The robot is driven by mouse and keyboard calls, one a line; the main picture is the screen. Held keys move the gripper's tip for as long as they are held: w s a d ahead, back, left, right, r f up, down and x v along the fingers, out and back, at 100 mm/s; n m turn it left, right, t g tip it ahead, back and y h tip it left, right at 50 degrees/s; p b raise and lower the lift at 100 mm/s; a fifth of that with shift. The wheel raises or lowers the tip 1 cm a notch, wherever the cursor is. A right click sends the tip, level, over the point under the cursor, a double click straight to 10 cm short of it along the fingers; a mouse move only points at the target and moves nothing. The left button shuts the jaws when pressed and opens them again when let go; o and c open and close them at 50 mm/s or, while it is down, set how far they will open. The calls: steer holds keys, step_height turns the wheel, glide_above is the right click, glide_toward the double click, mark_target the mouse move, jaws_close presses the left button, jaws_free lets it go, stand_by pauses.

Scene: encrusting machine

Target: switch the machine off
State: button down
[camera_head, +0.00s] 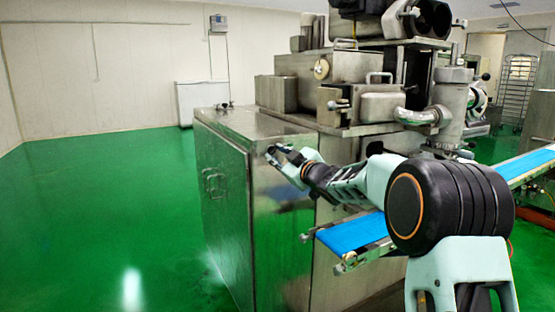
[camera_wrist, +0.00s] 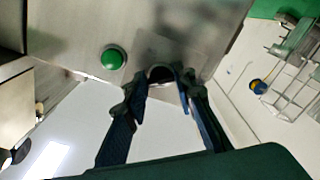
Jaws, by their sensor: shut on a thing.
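The encrusting machine (camera_head: 340,75) is a large stainless-steel unit on a metal cabinet (camera_head: 222,150). My gripper (camera_head: 275,153) is at the upper part of the cabinet's front face, near its top corner. In the wrist view its two fingertips (camera_wrist: 161,82) are on either side of a small dark round knob (camera_wrist: 160,72) on the steel panel, and it is shut on this knob. The knob is partly hidden by the fingers, so its turned position cannot be told. A green round button (camera_wrist: 113,57) sits on the panel to the left of the fingers.
A blue conveyor belt (camera_head: 352,233) runs below and right of my arm, close to it. The green floor (camera_head: 110,220) left of the cabinet is clear. A white box (camera_head: 201,100) stands at the back wall. A wheeled rack (camera_head: 516,75) stands at the far right.

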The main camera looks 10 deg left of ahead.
steer(key=shift+n, duration=0.4)
steer(key=c, duration=1.6)
jaws_free()
steer(key=v, duration=1.2)
steer(key=shift+d, duration=0.1)
